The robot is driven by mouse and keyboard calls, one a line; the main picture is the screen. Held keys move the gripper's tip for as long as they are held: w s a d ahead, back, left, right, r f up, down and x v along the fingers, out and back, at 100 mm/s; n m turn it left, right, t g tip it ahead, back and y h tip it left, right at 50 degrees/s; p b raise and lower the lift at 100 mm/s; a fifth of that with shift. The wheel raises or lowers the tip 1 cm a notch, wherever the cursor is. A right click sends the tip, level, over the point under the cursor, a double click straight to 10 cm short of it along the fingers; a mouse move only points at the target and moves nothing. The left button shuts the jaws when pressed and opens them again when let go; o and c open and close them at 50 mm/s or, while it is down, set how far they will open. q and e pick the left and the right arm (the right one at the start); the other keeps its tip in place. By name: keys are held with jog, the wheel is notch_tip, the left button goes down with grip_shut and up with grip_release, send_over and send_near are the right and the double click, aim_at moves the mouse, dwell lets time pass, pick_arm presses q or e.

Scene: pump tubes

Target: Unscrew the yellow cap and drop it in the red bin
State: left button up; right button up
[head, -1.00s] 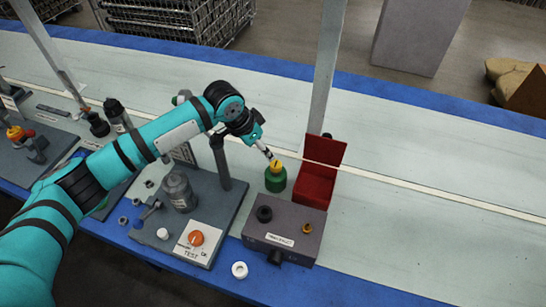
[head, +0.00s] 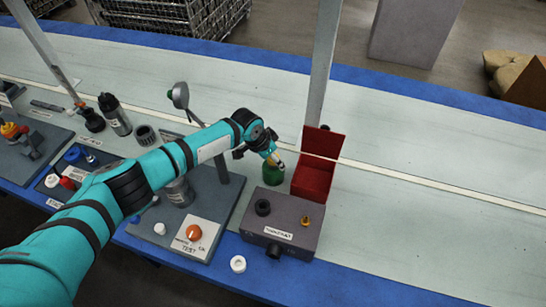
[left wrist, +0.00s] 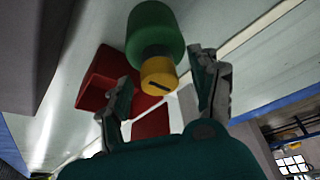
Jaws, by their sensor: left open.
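The green bottle (head: 272,176) stands upright on the pale belt, just behind the grey box and left of the red bin (head: 313,180). In the left wrist view the bottle (left wrist: 155,32) carries the yellow cap (left wrist: 159,75), which has a dark slot. In the head view my gripper covers most of the cap. My left gripper (left wrist: 167,90) is open, with one finger on each side of the cap; a gap shows beside each finger. It also shows over the bottle in the head view (head: 276,160). The red bin (left wrist: 100,78) lies behind the fingers in the wrist view. My right gripper is not in view.
A grey box (head: 283,222) with a black knob and a brass fitting stands in front of the bottle. A metal post (head: 321,85) rises behind the bin. A grey test stand (head: 205,215) is to the left. The belt right of the bin is clear.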

pick_arm(q)
jog(key=shift+c, duration=0.5)
grip_shut()
jog(key=n+p, duration=0.1)
jog(key=p, duration=0.2)
jog(key=shift+r+n+y, duration=0.3)
jog(key=shift+n, duration=0.1)
jog(key=shift+f+n+t+p, duration=0.2)
jog(key=shift+n+t+p, duration=0.2)
jog(key=shift+n+p, duration=0.25)
jog(key=shift+f+n+y, duration=0.15)
jog(key=shift+n+y, duration=0.1)
jog(key=shift+y, duration=0.05)
jog(key=shift+a, duration=0.1)
